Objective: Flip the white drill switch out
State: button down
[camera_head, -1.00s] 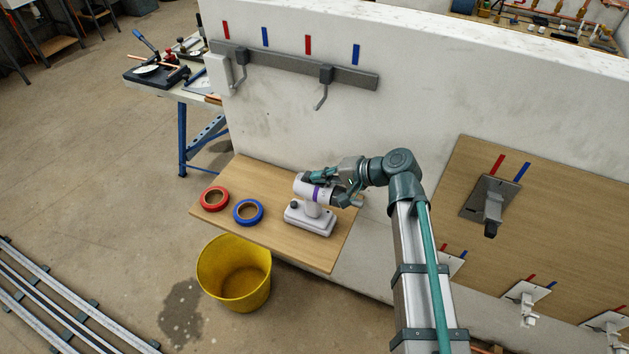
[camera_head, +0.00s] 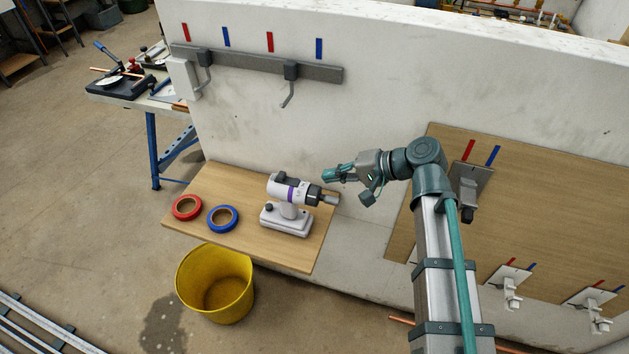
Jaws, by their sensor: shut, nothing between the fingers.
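The white drill (camera_head: 289,192) with a purple band stands upright on its base on the wooden shelf (camera_head: 245,239). Its dark chuck points right. A dark piece (camera_head: 280,178) sticks up at the top rear of its body; I cannot tell whether this is the switch. A small dark knob (camera_head: 268,208) shows low on its left side. My gripper (camera_head: 326,174) is shut and empty. It is above and to the right of the drill, apart from it, with its fingers pointing left.
A red tape roll (camera_head: 187,207) and a blue tape roll (camera_head: 223,218) lie left of the drill. A yellow bucket (camera_head: 216,283) stands on the floor below. A grey hook rail (camera_head: 258,66) is on the white wall behind. A wooden board (camera_head: 510,220) with brackets is at right.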

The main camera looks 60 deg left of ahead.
jog(key=shift+v, duration=1.55)
